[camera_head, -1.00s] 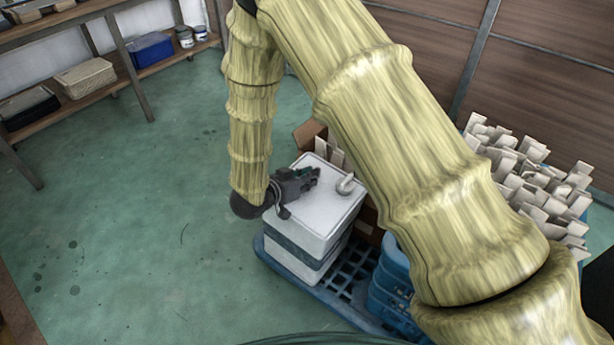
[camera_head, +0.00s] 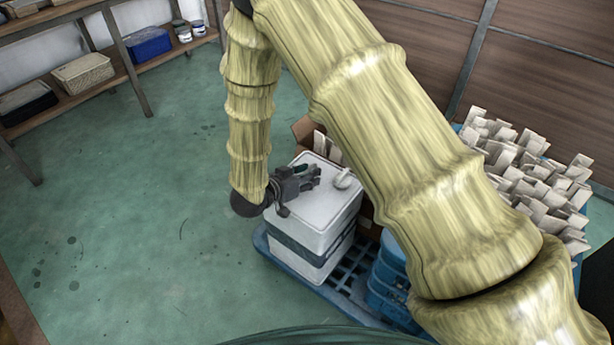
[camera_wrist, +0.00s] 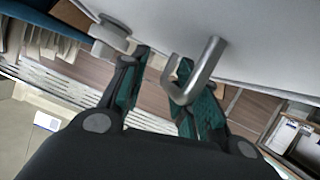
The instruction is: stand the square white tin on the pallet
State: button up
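The square white tin (camera_head: 318,212) is a tall box with a pale top and a dark band around its sides. In the head view it stands upright over the left end of the blue pallet (camera_head: 352,278); whether its base fully rests there I cannot tell. My gripper (camera_head: 318,177) is at the tin's top, left of a curved metal hook (camera_head: 343,180). In the wrist view my gripper (camera_wrist: 162,60) has its green-padded fingers apart, with nothing clearly between them. The hook (camera_wrist: 205,68) overlaps the right finger; contact is unclear.
Blue stacked containers (camera_head: 388,285) stand on the pallet right of the tin. A brown carton (camera_head: 305,128) is behind it. Many pale upright pieces (camera_head: 530,175) fill the right side. Shelves with boxes (camera_head: 85,73) are at far left. Green floor left of the pallet is clear.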

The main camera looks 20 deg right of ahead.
jog(key=p+v, duration=0.2)
jog(key=v, duration=0.8)
jog(key=shift+a+r, duration=0.15)
jog(key=shift+v, duration=0.85)
jog(key=shift+s, duration=0.1)
